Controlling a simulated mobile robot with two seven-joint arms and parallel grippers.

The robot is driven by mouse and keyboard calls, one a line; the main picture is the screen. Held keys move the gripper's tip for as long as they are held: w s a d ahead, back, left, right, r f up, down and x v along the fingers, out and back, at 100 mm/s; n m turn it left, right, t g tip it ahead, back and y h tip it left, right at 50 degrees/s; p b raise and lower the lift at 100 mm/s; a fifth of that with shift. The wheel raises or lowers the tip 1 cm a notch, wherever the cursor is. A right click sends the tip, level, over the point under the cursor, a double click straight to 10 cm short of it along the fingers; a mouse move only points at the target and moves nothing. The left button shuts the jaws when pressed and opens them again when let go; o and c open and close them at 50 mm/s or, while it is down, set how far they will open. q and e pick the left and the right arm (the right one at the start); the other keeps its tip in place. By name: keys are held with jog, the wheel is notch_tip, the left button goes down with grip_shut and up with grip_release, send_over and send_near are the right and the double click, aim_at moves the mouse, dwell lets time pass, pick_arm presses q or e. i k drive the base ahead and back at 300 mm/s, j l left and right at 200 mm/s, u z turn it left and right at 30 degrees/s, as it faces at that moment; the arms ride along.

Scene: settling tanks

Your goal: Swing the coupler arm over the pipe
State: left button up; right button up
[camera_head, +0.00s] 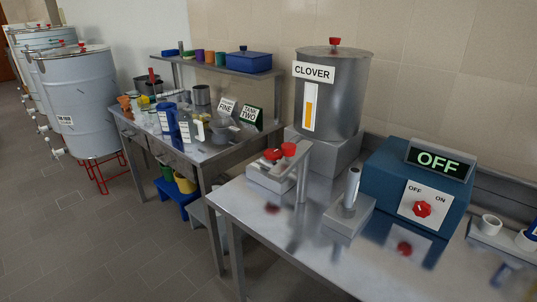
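On the steel bench, a light grey fitting with red knobs (289,149) stands on a low grey block (268,180) left of centre. Its short arm points right and ends in a part hanging down near the bench; this looks like the coupler arm (302,178). To its right, an upright metal pipe stub (352,187) stands on another grey block (347,217). The arm's end is apart from the pipe, to its left, with bare bench between. Neither of my grippers is in view.
A steel tank labelled CLOVER (345,95) stands on a grey plinth behind. A blue control box (385,182) on the right has a display reading OFF (438,160) and a red knob (422,209). The front of the steel bench (300,240) is clear. A cluttered table (215,155) stands left.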

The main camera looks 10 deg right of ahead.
aim_at(293, 153)
jog(key=i+j+z, duration=0.15)
jog(key=j, duration=0.65)
jog(key=i+j+z, duration=0.1)
jog(key=j, duration=0.75)
jog(key=i+j+z, duration=0.15)
jog(key=j, duration=0.75)
jog(key=i+j+z, duration=0.1)
jog(key=j, duration=0.75)
